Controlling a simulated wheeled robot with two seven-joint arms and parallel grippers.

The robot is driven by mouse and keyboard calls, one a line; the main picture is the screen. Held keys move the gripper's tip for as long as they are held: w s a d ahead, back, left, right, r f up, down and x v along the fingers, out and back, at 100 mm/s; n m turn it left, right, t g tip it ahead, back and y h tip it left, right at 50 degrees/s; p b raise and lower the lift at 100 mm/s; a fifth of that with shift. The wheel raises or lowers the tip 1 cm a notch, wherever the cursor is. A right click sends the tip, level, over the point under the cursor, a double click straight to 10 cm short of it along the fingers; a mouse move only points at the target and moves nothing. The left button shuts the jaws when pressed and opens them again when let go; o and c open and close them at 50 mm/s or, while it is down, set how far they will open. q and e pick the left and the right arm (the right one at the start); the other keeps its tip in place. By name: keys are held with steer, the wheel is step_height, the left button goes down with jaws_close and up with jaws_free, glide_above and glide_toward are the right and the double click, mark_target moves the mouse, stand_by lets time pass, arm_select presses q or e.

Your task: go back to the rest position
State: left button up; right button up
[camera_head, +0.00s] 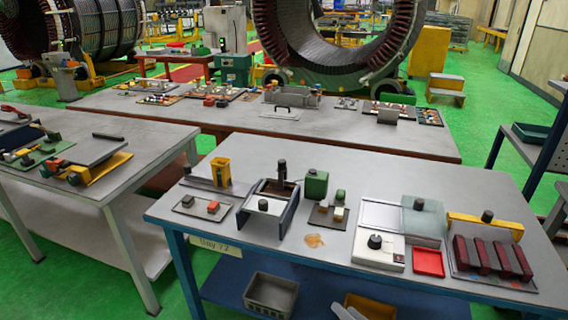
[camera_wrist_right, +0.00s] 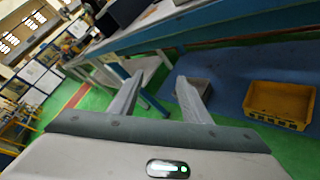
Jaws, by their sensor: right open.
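My right gripper (camera_wrist_right: 155,92) is open in the right wrist view, with its two grey fingers apart and nothing between them. It is in front of the blue-framed workbench, low down, with the bench's edge above and beyond the fingers. In the head view only a small grey tip (camera_head: 343,312) shows at the bottom edge, which seems to be part of my right gripper. My left gripper is not in view.
The near workbench (camera_head: 380,183) carries a scale (camera_head: 379,250), a red tray (camera_head: 428,262), a yellow block (camera_head: 220,172) and a rack of dark red bars (camera_head: 492,256). Below it are a grey bin (camera_head: 271,293) and a yellow bin (camera_wrist_right: 281,103). Another table (camera_head: 150,150) stands left. Green floor lies between.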

steer(key=s+d+f+m+g+h, duration=0.15)
steer(key=d+f+m, duration=0.3)
steer(key=f, duration=0.45)
steer(key=s+d+f+m+g+h, duration=0.1)
steer(key=s+d+f+m+h, duration=0.3)
steer(key=f, duration=0.6)
steer(key=s+d+f+m+g, duration=0.1)
steer(key=s+d+f+m, duration=0.1)
steer(key=s+f+m, duration=0.35)
steer(key=s+d+f+m+g, duration=0.1)
steer(key=s+f+m, duration=0.2)
steer(key=f, duration=0.6)
steer(key=s+a+f+m+g, duration=0.1)
steer(key=s+f+m, duration=0.3)
steer(key=s, duration=0.8)
steer(key=s+a+f+m+g+h, duration=0.1)
steer(key=s+f+m+g, duration=0.3)
steer(key=s+f, duration=0.3)
steer(key=s+a+f+m+g, duration=0.1)
steer(key=s+f+m, duration=0.4)
steer(key=s, duration=1.2)
steer(key=shift+s+f+m+g+h, duration=0.25)
steer(key=shift+f+m+g+h, duration=0.25)
steer(key=shift+g, duration=0.35)
